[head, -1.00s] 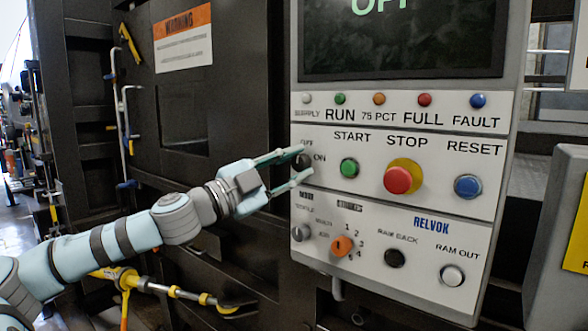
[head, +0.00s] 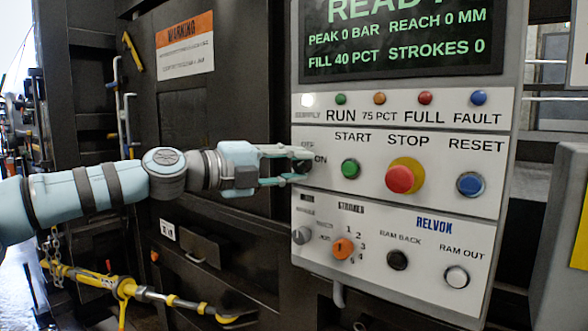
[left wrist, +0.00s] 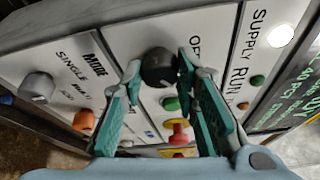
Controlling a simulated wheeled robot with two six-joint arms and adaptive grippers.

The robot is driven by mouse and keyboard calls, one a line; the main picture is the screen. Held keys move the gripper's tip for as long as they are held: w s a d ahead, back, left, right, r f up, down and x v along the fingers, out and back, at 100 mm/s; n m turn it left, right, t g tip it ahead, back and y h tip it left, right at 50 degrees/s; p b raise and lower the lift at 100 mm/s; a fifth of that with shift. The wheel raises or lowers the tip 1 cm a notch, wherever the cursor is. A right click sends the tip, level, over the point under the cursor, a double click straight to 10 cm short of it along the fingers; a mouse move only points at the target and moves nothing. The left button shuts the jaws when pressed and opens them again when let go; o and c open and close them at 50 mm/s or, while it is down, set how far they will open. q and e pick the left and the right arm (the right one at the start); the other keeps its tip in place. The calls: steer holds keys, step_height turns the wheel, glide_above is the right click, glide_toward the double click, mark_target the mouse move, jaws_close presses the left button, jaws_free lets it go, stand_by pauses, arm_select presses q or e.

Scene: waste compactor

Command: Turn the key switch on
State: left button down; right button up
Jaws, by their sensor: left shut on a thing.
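The key switch, a dark round knob (left wrist: 159,67), sits on the white control panel beside the OFF and ON labels. In the head view it is mostly hidden by my left gripper (head: 291,165). The left wrist view shows the fingers of my left gripper (left wrist: 165,80) on either side of the knob, shut on it. The display (head: 400,40) above shows READY with green lines of text. The SUPPLY lamp (head: 308,100) is lit white. My right gripper is not in view.
The green START button (head: 350,169), red STOP button (head: 400,178) and blue RESET button (head: 470,184) are to the right of the switch. The grey mode knob (head: 301,235) and orange selector (head: 343,248) are below. A yellow bar (head: 110,282) runs low at the left.

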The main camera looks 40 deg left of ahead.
arm_select(q)
steer(key=shift+m, duration=0.5)
steer(key=c, duration=1.3)
jaws_free()
steer(key=shift+r, duration=0.15)
